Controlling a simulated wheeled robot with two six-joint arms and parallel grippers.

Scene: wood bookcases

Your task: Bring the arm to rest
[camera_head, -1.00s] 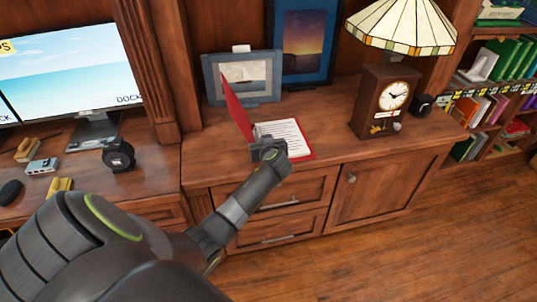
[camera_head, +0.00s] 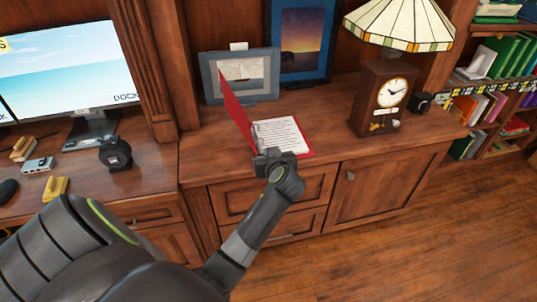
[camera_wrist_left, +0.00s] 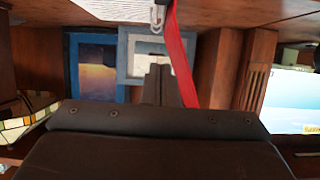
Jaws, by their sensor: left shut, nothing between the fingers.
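My left arm comes in from the left in the head view, and its gripper (camera_head: 268,153) is at the front edge of the wooden cabinet top. It is just in front of a red clipboard folder (camera_head: 237,112) that stands open, with a white printed page (camera_head: 284,134) lying flat. In the left wrist view the closed fingers (camera_wrist_left: 157,85) point toward the framed pictures, with the red cover (camera_wrist_left: 182,60) beside them. The gripper is shut and empty; I cannot tell whether it touches the folder. My right gripper is not in view.
The cabinet top (camera_head: 335,100) holds a wooden clock (camera_head: 385,98), a stained-glass lamp (camera_head: 400,22), a grey-framed picture (camera_head: 240,76) and a blue-framed picture (camera_head: 302,40). A monitor (camera_head: 60,70) and small items stand on the left desk. A bookcase (camera_head: 495,90) is at right. The floor (camera_head: 430,240) is clear.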

